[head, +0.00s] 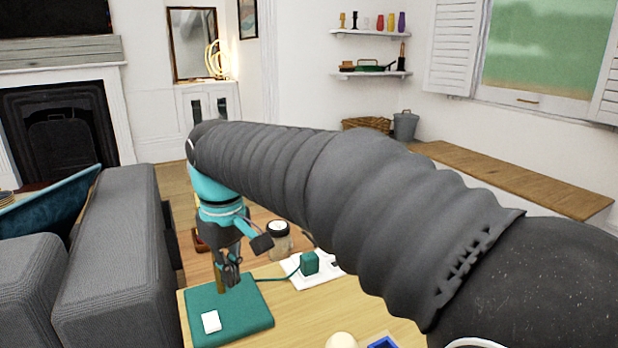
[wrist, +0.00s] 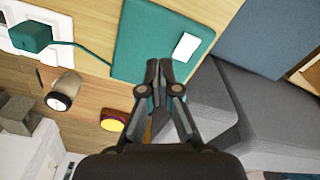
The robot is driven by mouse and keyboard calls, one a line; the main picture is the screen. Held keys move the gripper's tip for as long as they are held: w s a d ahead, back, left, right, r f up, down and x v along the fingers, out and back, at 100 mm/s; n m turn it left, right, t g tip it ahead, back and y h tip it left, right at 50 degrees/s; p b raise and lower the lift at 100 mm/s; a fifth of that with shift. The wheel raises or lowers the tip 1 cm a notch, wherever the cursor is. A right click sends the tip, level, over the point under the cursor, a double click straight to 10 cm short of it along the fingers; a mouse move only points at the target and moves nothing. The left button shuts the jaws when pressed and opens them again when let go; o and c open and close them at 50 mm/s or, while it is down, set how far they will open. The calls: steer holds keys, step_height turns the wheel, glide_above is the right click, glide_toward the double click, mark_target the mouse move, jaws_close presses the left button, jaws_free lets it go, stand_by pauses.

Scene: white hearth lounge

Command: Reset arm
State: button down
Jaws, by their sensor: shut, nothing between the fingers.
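My gripper (head: 230,272) is shut and empty in the head view, pointing down above the back part of a teal mat (head: 245,313) on the wooden table. In the wrist view my gripper (wrist: 158,66) shows its two fingers together, in front of the edge of the teal mat (wrist: 135,55). My dark, ribbed arm stretches across the middle of the head view and hides part of the table and floor. A small white block (head: 211,322) lies on the mat near its front left; it also shows in the wrist view (wrist: 187,47).
A jar (head: 278,240) with a white lid stands behind the table's power strip (head: 312,270), which carries a green plug (head: 310,262) with a cable. A grey sofa (head: 110,260) borders the left. A blue object (head: 384,343) sits at the table's front.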

steer(key=s+d+m+t, duration=0.1)
steer(key=s+d+m, duration=0.1)
steer(key=d, duration=0.6)
steer(key=s+d+f+m+t, duration=0.1)
steer(key=s+d+m, duration=0.2)
steer(key=d, duration=0.6)
steer(key=s+d+f+m+t, duration=0.1)
steer(key=s+d+m, duration=0.1)
steer(key=d, duration=0.6)
steer(key=shift+s+d+f+m+t, duration=0.1)
steer(key=shift+s+d+m+t, duration=0.1)
steer(key=shift+s, duration=0.15)
steer(key=shift+s+d+f+m+t, duration=0.1)
steer(key=shift+s+t, duration=0.1)
steer(key=shift+s, duration=0.1)
steer(key=s+d+f+m+t, duration=0.1)
steer(key=s+d+f+m, duration=0.2)
steer(key=s+d+f, duration=0.1)
steer(key=shift+s+d+f, duration=0.35)
steer(key=shift+s+d, duration=0.45)
